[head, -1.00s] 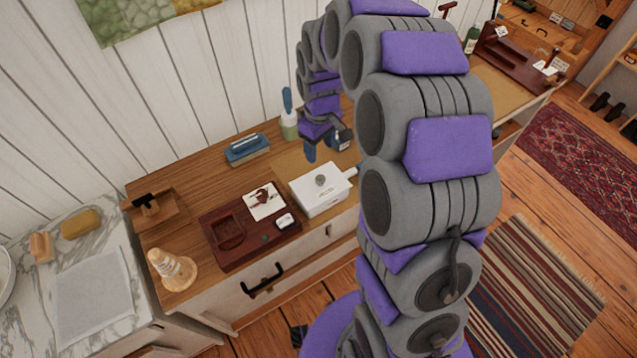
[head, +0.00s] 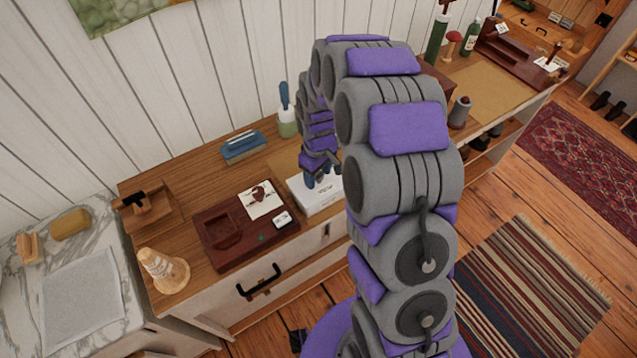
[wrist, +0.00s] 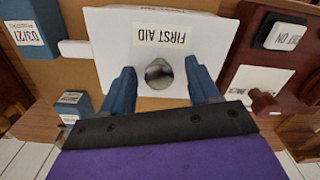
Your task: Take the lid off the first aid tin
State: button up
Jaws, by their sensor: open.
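The first aid tin (head: 318,199) is a white box on the wooden cabinet top, partly hidden by my arm in the head view. In the wrist view its lid (wrist: 110,28) shows a "FIRST AID" label and a round metal knob (wrist: 159,74). My gripper (wrist: 160,78) is open, with its blue fingers on either side of the knob. I cannot tell whether either finger touches it. In the head view my gripper (head: 317,180) is at the tin's top.
A dark red wooden tray (head: 226,261) with a card and a small white item lies left of the tin. A blue labelled box (wrist: 30,30) is close beside the tin in the wrist view.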

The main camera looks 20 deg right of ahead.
jog(key=shift+f, duration=0.2)
grip_shut()
dwell(0.4)
jog(key=shift+r, duration=0.1)
